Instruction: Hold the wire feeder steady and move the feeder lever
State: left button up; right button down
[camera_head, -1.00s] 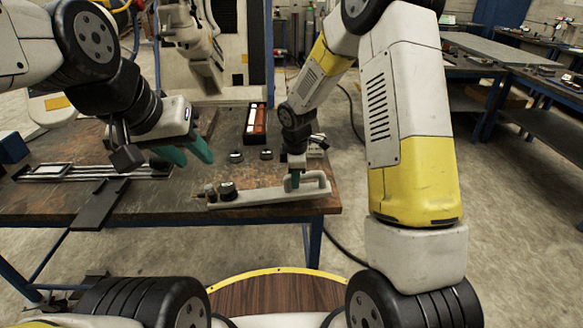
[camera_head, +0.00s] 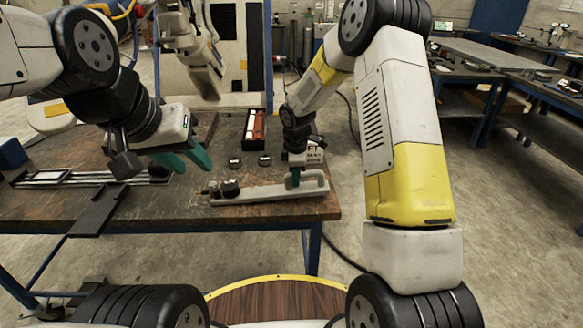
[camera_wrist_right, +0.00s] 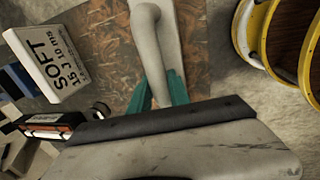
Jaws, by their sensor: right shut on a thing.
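The wire feeder (camera_head: 262,194) is a long grey piece near the table's front right, with a dark round knob and a small brass-coloured part at its left end and a raised loop handle (camera_head: 317,182) at its right end. My right gripper (camera_head: 293,178) is shut on this handle; in the right wrist view the grey handle (camera_wrist_right: 147,40) runs between its teal fingers (camera_wrist_right: 158,92). I cannot tell which part is the feeder lever. My left gripper (camera_head: 190,160) is open and empty, above the table, left of the feeder and apart from it.
Two small dark cylinders (camera_head: 265,160) stand behind the feeder. A dark tray (camera_head: 255,128) with red and white items lies farther back. A white printed box (camera_head: 314,152) stands behind my right gripper. A metal rail (camera_head: 85,177) and a dark plate (camera_head: 98,208) lie at left.

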jog(key=shift+w+d+f, duration=0.15)
jog(key=shift+w+d, duration=0.05)
jog(key=shift+w, duration=0.75)
jog(key=shift+w+d+f, duration=0.1)
jog(key=shift+w+d, duration=0.05)
jog(key=shift+w, duration=0.75)
jog(key=shift+a+f, duration=0.1)
jog(key=shift+f, duration=1.05)
dwell(0.5)
jog(key=shift+s, duration=0.1)
pick_arm(q)
jog(key=shift+o, duration=0.7)
